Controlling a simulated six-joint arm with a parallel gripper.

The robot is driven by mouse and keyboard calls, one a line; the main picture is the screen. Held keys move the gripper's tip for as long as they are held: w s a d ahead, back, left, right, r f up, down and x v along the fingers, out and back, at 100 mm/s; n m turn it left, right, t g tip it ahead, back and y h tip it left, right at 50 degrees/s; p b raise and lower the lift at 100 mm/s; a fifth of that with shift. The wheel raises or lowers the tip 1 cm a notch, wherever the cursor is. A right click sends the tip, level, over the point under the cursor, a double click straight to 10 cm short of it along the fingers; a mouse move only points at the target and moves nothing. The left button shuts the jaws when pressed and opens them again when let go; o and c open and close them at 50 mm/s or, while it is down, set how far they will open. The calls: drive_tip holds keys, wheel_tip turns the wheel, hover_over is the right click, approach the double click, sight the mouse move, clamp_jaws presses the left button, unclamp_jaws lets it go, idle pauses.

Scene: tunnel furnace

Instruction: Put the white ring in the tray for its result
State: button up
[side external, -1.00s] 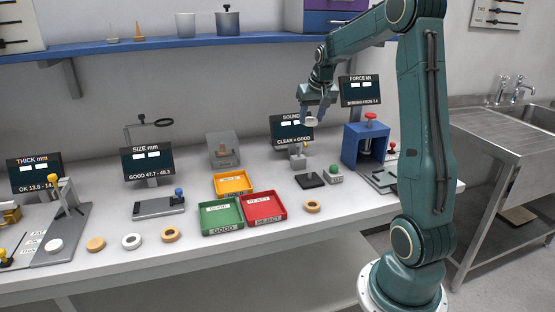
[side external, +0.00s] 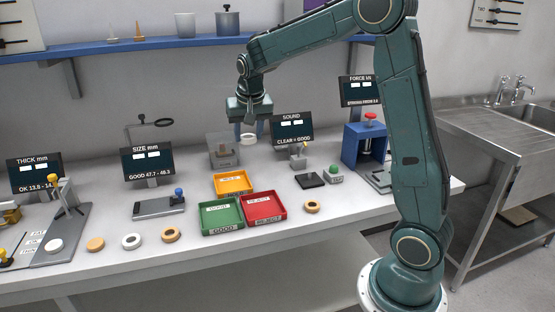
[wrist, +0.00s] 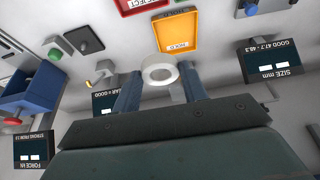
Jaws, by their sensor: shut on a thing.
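My gripper (side external: 248,125) is shut on a white ring (side external: 248,139), held in the air in front of the back wall, left of the SOUND screen. In the wrist view the ring (wrist: 160,70) sits between the two blue fingers of my gripper (wrist: 161,84). The yellow HOLD tray (side external: 250,192) is in front of and below it; the wrist view shows this tray (wrist: 190,45) just beyond the ring. The green GOOD tray (side external: 241,225) and red REJECT tray (side external: 284,214) stand side by side nearer the front edge. All three look empty.
A clear grey box (side external: 212,162) stands behind the HOLD tray, close below my gripper. The SOUND screen (side external: 292,131) and blue force press (side external: 350,148) are to the right. Other rings, white (side external: 131,241) and tan (side external: 171,234), lie along the front. A blue shelf (side external: 150,46) is above.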

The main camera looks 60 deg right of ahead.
hover_over(222, 223)
drive_tip(key=shift+s+a, duration=0.45)
drive_tip(key=shift+a, duration=0.1)
wheel_tip(222, 223, down, 16)
drive_tip(key=shift+r, duration=0.15)
idle(0.3)
drive_tip(key=shift+f, duration=2.15)
drive_tip(key=shift+f, duration=0.1)
drive_tip(key=o, duration=1)
